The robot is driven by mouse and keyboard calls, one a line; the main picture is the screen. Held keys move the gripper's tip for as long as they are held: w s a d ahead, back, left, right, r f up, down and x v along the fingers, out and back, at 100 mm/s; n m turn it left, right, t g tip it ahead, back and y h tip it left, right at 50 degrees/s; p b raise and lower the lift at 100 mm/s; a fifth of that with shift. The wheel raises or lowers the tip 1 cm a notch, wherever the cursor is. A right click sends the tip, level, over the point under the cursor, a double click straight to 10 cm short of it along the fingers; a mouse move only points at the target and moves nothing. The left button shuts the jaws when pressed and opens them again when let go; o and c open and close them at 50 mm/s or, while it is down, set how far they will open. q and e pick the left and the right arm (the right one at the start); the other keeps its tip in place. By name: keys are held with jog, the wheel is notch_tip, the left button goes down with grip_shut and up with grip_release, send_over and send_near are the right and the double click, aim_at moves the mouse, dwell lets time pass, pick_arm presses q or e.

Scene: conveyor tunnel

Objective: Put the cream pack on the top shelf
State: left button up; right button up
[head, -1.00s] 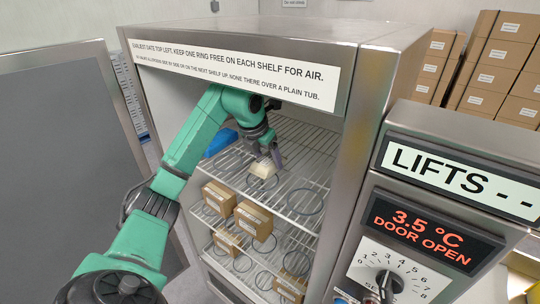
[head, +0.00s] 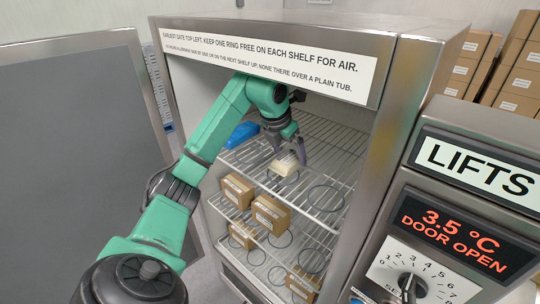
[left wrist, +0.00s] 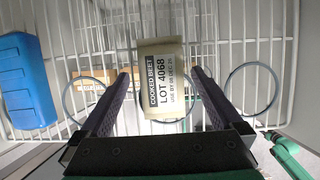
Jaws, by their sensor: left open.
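The cream pack (head: 284,164) lies on the wire top shelf (head: 335,160) inside the open cabinet. In the left wrist view the pack (left wrist: 163,60) has a dark label reading "COOKED BEET LOT 4068" and lies over the middle ring, hiding part of it. My left gripper (head: 291,154) is open above the pack. In the left wrist view its fingers (left wrist: 160,75) stand on either side of the pack, with a gap on the left and a narrow one on the right. My right gripper is not in view.
A blue object (head: 242,134) lies on the top shelf left of the pack. Empty rings (left wrist: 253,88) flank the pack. Brown cartons (head: 270,212) sit on the shelves below. The open door (head: 80,150) stands left, and the cabinet's lettered front strip (head: 265,60) hangs above my arm.

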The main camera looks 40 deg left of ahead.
pick_arm(q)
jog(key=s+b, duration=0.6)
jog(key=s, duration=0.1)
jog(key=s+b, duration=0.3)
jog(key=s, duration=0.1)
jog(key=shift+s+f, duration=0.15)
jog(key=shift+f, duration=0.2)
jog(key=shift+s+d+r, duration=0.1)
jog(key=shift+s+r, duration=0.2)
